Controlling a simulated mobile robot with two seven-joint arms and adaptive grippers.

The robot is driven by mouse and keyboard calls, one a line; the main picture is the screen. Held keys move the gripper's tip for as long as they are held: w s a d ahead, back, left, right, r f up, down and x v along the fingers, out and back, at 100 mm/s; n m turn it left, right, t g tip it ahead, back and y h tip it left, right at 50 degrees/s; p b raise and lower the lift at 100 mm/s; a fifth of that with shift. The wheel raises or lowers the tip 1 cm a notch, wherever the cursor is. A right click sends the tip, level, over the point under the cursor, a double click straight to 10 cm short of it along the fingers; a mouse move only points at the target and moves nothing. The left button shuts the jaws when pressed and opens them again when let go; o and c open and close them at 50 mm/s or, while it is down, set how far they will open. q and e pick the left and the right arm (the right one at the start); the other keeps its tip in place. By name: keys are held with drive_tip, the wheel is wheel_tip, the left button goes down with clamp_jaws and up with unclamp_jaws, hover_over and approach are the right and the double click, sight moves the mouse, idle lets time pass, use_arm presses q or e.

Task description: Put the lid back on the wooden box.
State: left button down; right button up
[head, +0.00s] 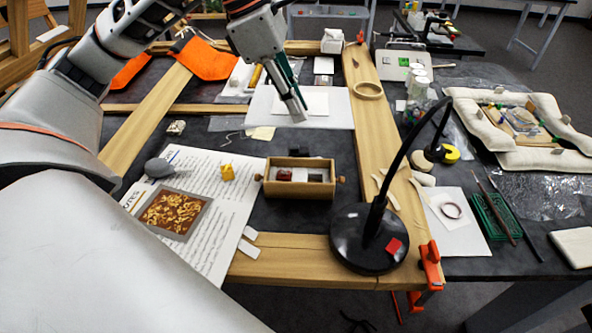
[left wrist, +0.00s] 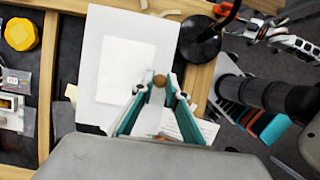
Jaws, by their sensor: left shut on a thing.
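The wooden box (head: 299,190) stands open on the dark table top, with small dark red and pale things inside. It has a round knob at each end. My left gripper (head: 297,117) is above a white board behind the box, pointing down. In the left wrist view my left gripper (left wrist: 159,82) is shut on a small brown round knob (left wrist: 159,80). What looks like my right gripper (left wrist: 290,40) shows small at the wrist view's upper right.
A black lamp base (head: 368,238) stands right of the box, its arm rising beside it. A yellow thing (head: 227,172) and a printed sheet (head: 215,215) lie to the left. Wooden bars frame the area. The white board (head: 262,115) is behind the box.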

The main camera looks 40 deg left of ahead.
use_arm(q)
wheel_tip(320, 180, down, 16)
drive_tip(key=b, duration=0.1)
drive_tip(key=shift+f+b, duration=0.25)
drive_tip(key=shift+b, duration=0.1)
use_arm(e)
wheel_tip(320, 180, down, 2)
drive_tip(key=shift+s+f, duration=0.1)
drive_tip(key=shift+s, duration=0.05)
drive_tip(key=shift+f, duration=0.1)
use_arm(q)
drive_tip(key=shift+f+b, duration=0.4)
drive_tip(key=shift+f, duration=0.25)
drive_tip(key=c, duration=2)
unclamp_jaws()
drive_tip(key=shift+r, duration=0.1)
use_arm(e)
drive_tip(key=shift+s+f, duration=0.2)
drive_tip(key=shift+f, duration=0.35)
drive_tip(key=shift+r, duration=0.15)
